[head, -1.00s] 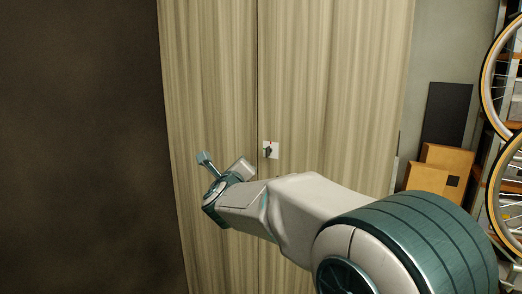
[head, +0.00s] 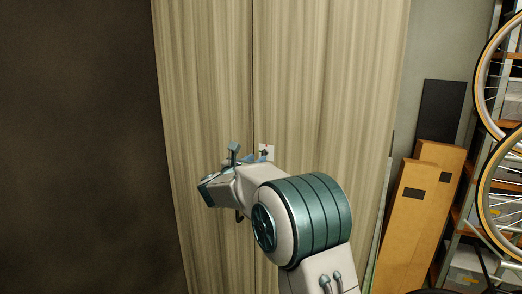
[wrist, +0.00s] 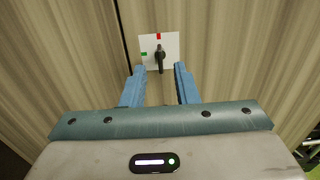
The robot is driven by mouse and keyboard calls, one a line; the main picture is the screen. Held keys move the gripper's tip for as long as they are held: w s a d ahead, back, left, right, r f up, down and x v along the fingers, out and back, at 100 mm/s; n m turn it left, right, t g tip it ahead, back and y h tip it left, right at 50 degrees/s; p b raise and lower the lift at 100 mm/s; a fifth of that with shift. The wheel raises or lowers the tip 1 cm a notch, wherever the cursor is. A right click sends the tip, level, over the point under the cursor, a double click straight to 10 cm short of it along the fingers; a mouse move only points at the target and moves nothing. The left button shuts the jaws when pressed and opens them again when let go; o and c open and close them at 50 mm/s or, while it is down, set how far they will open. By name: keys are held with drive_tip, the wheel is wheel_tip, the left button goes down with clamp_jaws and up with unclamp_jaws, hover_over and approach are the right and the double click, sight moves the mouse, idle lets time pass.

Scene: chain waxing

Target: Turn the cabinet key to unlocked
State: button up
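The cabinet (head: 330,80) is tall with wood-grain doors. A small white lock plate (head: 269,149) is on the right door beside the seam. In the wrist view the plate (wrist: 173,43) has a red mark at its top and a green mark at its left. The dark key (wrist: 160,57) stands upright, in line with the red mark. My gripper (wrist: 159,72) is open, its blue fingers apart, tips just below the plate in the picture and to either side of the key's lower end. I cannot tell whether they touch anything. In the head view my gripper (head: 250,154) is beside the plate.
Cardboard boxes (head: 405,225) and a dark panel (head: 443,108) lean against the wall right of the cabinet. Bicycle wheels (head: 478,90) and a shelf stand at the far right. A dark wall (head: 75,150) is at the left.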

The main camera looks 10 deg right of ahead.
drive_tip(key=p+x, duration=0.1)
drive_tip(key=x, duration=0.3)
drive_tip(key=shift+w+d, duration=0.15)
drive_tip(key=shift+w, duration=0.15)
clamp_jaws()
